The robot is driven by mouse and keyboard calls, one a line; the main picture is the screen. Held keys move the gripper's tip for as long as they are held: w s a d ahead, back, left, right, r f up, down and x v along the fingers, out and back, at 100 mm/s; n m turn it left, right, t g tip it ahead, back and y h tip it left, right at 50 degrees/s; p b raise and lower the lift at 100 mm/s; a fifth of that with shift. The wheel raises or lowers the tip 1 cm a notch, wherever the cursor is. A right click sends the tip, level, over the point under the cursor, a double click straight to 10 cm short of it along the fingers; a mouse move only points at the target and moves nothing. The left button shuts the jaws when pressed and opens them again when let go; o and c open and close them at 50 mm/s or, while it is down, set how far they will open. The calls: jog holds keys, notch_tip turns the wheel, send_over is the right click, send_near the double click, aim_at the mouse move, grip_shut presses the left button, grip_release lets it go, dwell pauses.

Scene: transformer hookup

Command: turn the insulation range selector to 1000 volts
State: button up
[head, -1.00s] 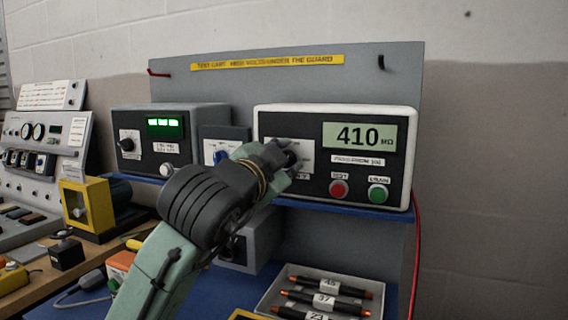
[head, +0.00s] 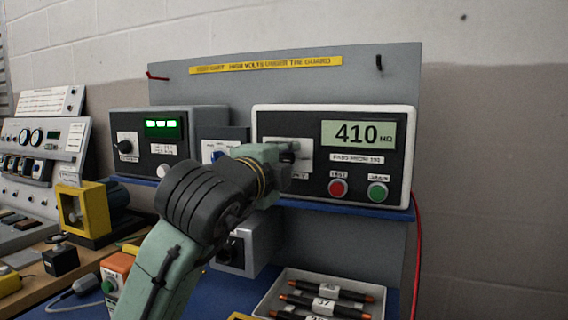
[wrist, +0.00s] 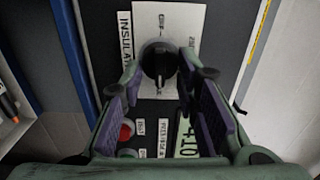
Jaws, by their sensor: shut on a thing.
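The insulation tester (head: 360,170) is a white-framed box with a dark face at the right of the shelf. Its display (head: 358,135) reads 410 MΩ. The range selector is a black round knob (wrist: 158,58) on a white scale plate (wrist: 184,20) in the wrist view, where the plate appears turned. My gripper (wrist: 159,72) has a finger on each side of the knob and is shut on it. In the head view my gripper (head: 284,158) covers the knob and part of the plate. I cannot tell which mark the knob points at.
A red button (head: 338,188) and a green button (head: 377,192) sit below the display. Another meter with a green display (head: 163,129) stands to the left. A tray (head: 268,297) of labelled probes lies below the shelf. A red cable (head: 415,240) hangs at the right.

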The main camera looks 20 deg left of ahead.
dwell(0.4)
jog(key=o, duration=1.1)
jog(key=s, duration=1.2)
jog(key=shift+a, duration=0.2)
